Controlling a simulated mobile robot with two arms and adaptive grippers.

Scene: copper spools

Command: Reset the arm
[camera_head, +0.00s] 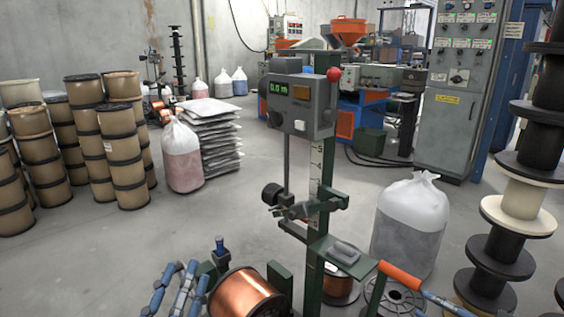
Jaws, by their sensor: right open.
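My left gripper (182,280) is at the bottom edge, left of a copper spool (243,296). Its blue, jointed fingers point upward. The lower part is cut off, and I cannot tell how far it is open or whether it touches anything. My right gripper (448,302) shows only as a small blue part at the bottom edge, beside an orange handle (401,274). It is open, but most of it is out of the picture. I cannot tell whether it touches the handle.
A green measuring stand (315,270) with a grey display box (297,107) rises in the middle. A filled clear bag (410,225) and stacked dark spools (498,250) stand at the right. Brown spool stacks (120,145) stand at the left.

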